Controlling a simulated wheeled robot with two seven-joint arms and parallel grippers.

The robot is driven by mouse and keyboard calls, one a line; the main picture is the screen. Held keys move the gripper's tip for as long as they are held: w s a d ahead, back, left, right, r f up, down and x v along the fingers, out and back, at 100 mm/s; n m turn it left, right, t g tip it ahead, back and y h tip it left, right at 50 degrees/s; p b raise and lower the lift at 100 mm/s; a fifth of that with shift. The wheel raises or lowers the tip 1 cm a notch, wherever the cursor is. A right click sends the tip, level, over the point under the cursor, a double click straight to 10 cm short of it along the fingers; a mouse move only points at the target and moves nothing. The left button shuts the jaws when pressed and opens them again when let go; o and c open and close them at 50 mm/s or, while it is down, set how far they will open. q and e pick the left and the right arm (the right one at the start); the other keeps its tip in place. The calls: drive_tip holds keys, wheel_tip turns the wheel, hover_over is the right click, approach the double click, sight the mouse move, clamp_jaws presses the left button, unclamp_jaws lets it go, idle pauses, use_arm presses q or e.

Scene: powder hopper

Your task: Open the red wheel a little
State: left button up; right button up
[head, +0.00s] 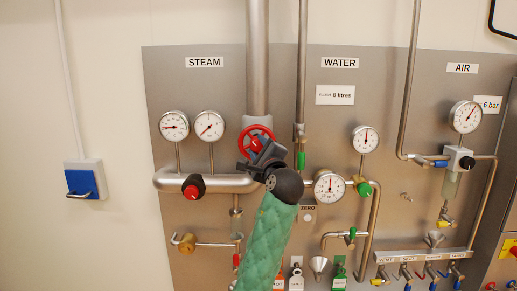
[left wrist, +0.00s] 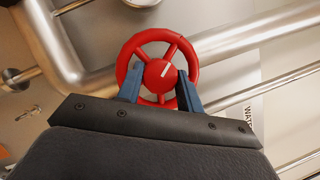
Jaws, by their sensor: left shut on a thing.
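The red wheel (head: 250,130) is on the steam pipe in the middle of the panel, partly hidden behind my left gripper (head: 258,150). In the left wrist view the red wheel (left wrist: 134,51) shows its spokes and a hub with a white mark. My left gripper also shows there (left wrist: 160,92), its two blue fingers at the near part of the wheel, one on each side of the hub. It is shut on the wheel. My right gripper is in neither view.
The panel (head: 300,110) carries STEAM, WATER and AIR sections. Two gauges (head: 174,126) (head: 209,126) and a red-capped valve (head: 193,187) are left of the wheel. A green-handled valve (head: 301,160) and a lower gauge (head: 328,187) are close on its right.

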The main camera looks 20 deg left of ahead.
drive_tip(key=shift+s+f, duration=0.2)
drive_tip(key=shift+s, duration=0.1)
use_arm(q)
drive_tip(key=o, duration=0.7)
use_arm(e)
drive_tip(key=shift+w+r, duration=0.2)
use_arm(q)
drive_tip(key=shift+s, duration=0.1)
